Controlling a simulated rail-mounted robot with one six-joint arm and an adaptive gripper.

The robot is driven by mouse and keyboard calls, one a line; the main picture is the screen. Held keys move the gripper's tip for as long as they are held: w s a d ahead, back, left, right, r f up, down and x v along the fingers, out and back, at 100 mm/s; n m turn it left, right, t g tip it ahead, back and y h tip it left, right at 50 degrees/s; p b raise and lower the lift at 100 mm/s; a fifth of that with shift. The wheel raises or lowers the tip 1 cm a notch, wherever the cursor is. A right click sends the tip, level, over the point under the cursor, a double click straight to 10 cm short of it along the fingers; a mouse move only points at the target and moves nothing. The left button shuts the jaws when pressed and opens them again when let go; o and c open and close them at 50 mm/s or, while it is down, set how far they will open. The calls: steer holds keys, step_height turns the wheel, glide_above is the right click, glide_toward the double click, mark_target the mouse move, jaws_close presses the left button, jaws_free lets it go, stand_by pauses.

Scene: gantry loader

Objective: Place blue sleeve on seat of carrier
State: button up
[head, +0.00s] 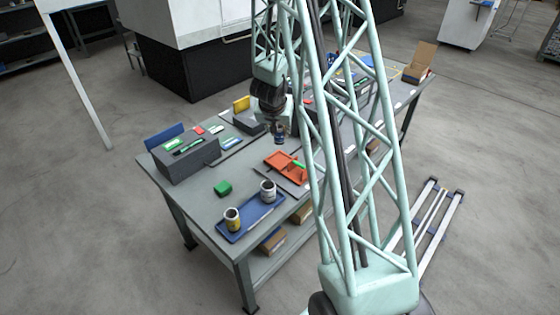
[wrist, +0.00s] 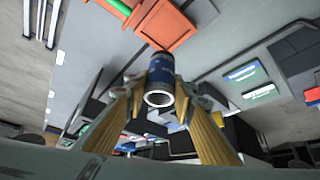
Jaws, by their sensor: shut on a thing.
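The blue sleeve (wrist: 162,66) is a short hollow cylinder with a dark blue band and a pale open end facing the wrist camera. My gripper (wrist: 160,84) is shut on it, with one gold finger on each side. In the head view my gripper (head: 279,127) holds the sleeve (head: 279,139) above the bench, behind an orange tray-like part (head: 275,161) with a green piece on it. That orange part also shows in the wrist view (wrist: 167,27), beyond the sleeve. I cannot tell for certain which thing is the carrier, and its seat is not clearly visible.
A blue tray (head: 232,237) with two cups stands at the bench's near end, beside a green block (head: 223,188). A grey block (head: 190,162) with coloured pieces stands at left. A yellow block (head: 241,104) stands behind. My lattice column hides part of the bench.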

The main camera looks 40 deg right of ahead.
mark_target(279, 140)
steer(key=shift+f+b, duration=0.9)
steer(key=shift+f, duration=2.2)
steer(key=shift+f+b, duration=0.35)
steer(key=shift+f, duration=1.5)
steer(key=shift+f, duration=0.2)
steer(key=o, duration=1)
steer(key=shift+r, duration=0.2)
